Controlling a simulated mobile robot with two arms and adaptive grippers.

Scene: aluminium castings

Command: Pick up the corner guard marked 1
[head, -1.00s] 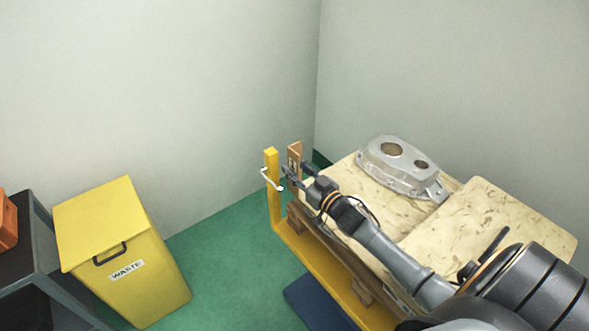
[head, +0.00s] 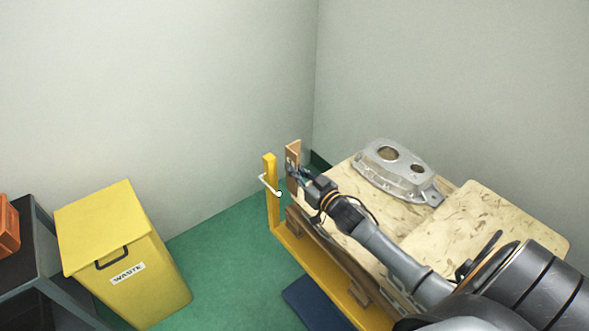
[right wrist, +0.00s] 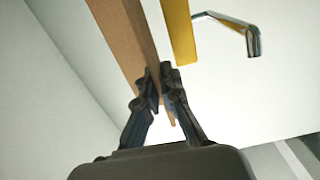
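A tall brown corner guard (head: 292,152) stands at the far left corner of the pallet; no number on it is readable. It also shows in the right wrist view (right wrist: 126,35), running down between the fingers. My right gripper (head: 296,172) is at the guard. In the right wrist view its fingertips (right wrist: 163,76) are close together, one on each side of the guard, and look shut on it. The guard's lower part is partly hidden by the fingers. My left gripper is not in view.
A yellow post (head: 269,190) with a metal handle (head: 268,184) stands just left of the guard. A grey casting (head: 395,168) lies on a speckled board (head: 345,180). A yellow waste bin (head: 125,255) stands at left on green floor.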

